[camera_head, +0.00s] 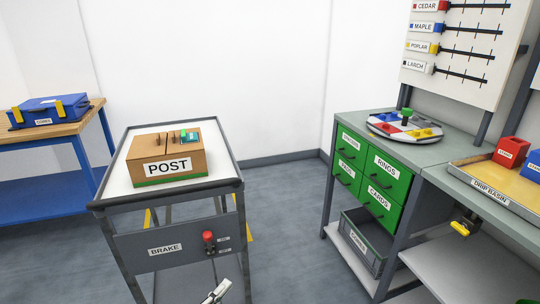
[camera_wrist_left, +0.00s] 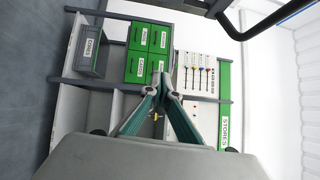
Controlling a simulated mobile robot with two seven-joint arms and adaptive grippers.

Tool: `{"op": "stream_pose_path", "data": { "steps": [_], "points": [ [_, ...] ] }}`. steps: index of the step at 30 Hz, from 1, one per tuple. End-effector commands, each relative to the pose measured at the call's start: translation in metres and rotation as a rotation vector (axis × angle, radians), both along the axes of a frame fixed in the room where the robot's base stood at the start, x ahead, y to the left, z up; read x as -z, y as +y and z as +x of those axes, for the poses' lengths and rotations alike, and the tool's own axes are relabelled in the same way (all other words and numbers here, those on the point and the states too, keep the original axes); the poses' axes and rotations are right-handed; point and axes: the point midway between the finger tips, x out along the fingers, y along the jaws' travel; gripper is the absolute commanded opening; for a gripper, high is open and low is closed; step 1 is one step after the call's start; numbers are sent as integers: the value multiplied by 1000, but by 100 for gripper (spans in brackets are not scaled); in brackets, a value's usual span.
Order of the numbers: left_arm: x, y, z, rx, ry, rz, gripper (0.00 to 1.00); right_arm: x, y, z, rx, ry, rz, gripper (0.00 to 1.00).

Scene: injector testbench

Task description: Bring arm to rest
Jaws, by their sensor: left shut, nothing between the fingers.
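My left gripper (camera_head: 217,292) shows at the bottom edge of the head view, below the trolley's brake panel. It also shows in the left wrist view (camera_wrist_left: 168,82), where its fingers come together at the tips. It is shut and nothing is between the fingers. It is apart from the trolley (camera_head: 170,245) as far as the head view shows. Most of my left arm is out of the head view. My right gripper is not in either view.
A box labelled POST (camera_head: 168,168) stands on the trolley. A workbench with green drawers (camera_head: 383,168) stands at the right, with a grey crate (camera_head: 362,241) below. A blue case (camera_head: 48,109) lies on a table at the left. The floor (camera_head: 285,220) between trolley and workbench is clear.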

Motion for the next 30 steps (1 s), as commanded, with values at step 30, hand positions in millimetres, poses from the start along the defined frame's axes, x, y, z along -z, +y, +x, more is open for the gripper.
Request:
{"op": "stream_pose_path", "data": {
  "steps": [30],
  "points": [
    [82, 74, -234, -671, 1120, -1112, 0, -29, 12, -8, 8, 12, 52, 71]
  ]
}}
